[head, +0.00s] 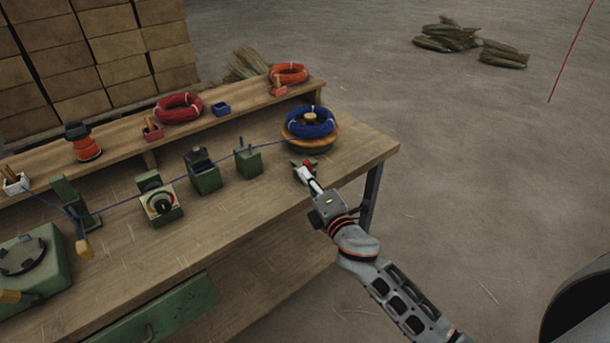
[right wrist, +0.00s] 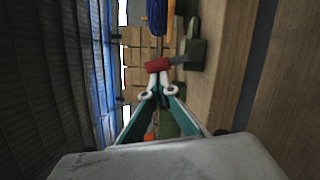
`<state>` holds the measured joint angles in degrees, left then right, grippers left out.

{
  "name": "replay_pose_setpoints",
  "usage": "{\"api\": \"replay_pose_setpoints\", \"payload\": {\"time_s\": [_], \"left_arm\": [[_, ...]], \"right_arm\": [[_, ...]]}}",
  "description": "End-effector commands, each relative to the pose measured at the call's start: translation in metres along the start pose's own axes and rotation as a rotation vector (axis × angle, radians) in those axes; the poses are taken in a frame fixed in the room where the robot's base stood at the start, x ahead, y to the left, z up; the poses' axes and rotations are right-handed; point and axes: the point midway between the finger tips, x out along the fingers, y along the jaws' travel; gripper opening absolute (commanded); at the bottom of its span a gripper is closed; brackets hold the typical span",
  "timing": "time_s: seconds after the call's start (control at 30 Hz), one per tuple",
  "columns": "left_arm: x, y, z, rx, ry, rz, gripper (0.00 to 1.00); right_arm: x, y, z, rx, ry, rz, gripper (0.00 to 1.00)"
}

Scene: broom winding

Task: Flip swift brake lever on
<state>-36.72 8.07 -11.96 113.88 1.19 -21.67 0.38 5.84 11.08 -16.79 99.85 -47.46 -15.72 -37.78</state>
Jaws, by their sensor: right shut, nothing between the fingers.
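The brake lever has a red grip (head: 310,163), low in front of the blue wire spool at the right end of the bench. In the right wrist view its red grip (right wrist: 157,65) sits just beyond my fingertips, on a grey arm that runs to a green base (right wrist: 192,53). My right gripper (head: 303,174) is shut and empty, with its tips at or very near the red grip; I cannot tell if they touch. It also shows in the right wrist view (right wrist: 157,90). My left gripper is not in view.
The blue wire coil (head: 309,121) sits on a wooden spool behind the lever. Its blue wire runs left past several green fixtures, including a dial box (head: 160,206). Red coils (head: 179,107) lie on the rear shelf. The front right bench top is clear.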

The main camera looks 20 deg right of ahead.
Motion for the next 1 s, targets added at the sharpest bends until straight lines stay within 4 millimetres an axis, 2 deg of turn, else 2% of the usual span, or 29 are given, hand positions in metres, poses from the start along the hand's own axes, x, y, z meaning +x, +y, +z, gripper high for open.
{"api": "replay_pose_setpoints", "payload": {"time_s": [0.03, 0.07, 0.27, 0.43, 0.53, 0.77, 1.0], "left_arm": [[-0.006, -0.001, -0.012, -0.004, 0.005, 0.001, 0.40], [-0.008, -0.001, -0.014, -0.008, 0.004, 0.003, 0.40], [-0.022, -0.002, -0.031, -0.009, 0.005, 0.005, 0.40], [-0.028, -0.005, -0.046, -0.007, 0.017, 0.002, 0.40], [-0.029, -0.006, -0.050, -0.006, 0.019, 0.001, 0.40], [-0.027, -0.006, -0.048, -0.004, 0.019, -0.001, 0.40], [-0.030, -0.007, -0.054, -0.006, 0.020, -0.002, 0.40]], "right_arm": [[0.002, 0.012, 0.006, 0.041, -0.004, -0.006, 0.00], [0.003, 0.013, 0.008, 0.069, -0.004, -0.013, 0.00], [0.005, 0.013, 0.019, 0.253, -0.002, -0.062, 0.00], [0.007, 0.011, 0.027, 0.265, -0.001, -0.066, 0.00], [0.008, 0.010, 0.033, 0.263, -0.002, -0.065, 0.00], [0.008, 0.008, 0.031, 0.262, -0.001, -0.065, 0.00], [0.010, 0.014, 0.033, 0.262, 0.000, -0.064, 0.00]]}}
